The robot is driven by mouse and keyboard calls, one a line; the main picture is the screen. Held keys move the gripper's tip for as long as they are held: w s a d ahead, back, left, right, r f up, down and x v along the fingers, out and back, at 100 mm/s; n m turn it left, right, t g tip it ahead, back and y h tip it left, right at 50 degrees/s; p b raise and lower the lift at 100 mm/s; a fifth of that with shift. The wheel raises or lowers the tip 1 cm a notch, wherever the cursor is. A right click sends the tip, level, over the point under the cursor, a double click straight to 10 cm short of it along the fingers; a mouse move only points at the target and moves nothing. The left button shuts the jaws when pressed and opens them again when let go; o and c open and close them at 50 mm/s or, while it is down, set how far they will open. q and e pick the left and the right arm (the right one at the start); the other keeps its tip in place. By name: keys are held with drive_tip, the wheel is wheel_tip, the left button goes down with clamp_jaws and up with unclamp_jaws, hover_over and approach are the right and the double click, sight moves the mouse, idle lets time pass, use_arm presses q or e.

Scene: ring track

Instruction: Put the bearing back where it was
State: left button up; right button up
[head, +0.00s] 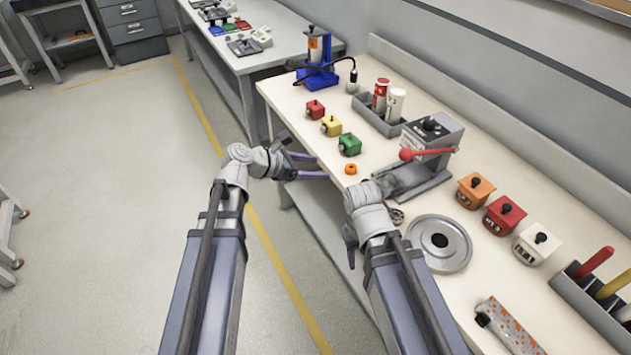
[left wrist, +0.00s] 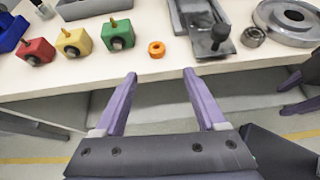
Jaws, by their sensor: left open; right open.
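The bearing (head: 397,216) is a small metal ring lying flat on the bench, beside a round metal plate (head: 455,262); it also shows in the left wrist view (left wrist: 254,37). My left gripper (head: 321,167) is open and empty at the bench's front edge, its fingers pointing toward a small orange ring (head: 351,169). In the left wrist view the orange ring (left wrist: 157,49) lies beyond the gap between the fingers (left wrist: 160,85). My right gripper (head: 350,247) is open at the front edge, partly hidden by its own wrist, apart from the bearing.
A press with a red lever (head: 440,140) stands behind the bearing. Red, yellow and green blocks (head: 349,145) sit to the left. Orange, red and white boxes (head: 537,243) stand to the right. A grey tray (head: 377,118) holds cans. Bare bench lies around the orange ring.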

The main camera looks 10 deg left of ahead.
use_arm(q)
drive_tip(key=s+d+f+m+g+y, duration=0.5)
drive_tip(key=s+f+m, duration=0.4)
drive_tip(key=m, duration=0.4)
drive_tip(key=s+a+f+m+g+y, duration=0.2)
drive_tip(key=s+m+y, duration=0.4)
drive_tip(key=s+m, duration=0.4)
drive_tip(key=a+m, duration=0.1)
drive_tip(key=m, duration=0.4)
drive_tip(key=shift+s, duration=0.2)
drive_tip(key=shift+d+r, duration=0.1)
drive_tip(key=shift+r, duration=0.05)
wheel_tip(320, 180, up, 7)
drive_tip(key=p, duration=0.7)
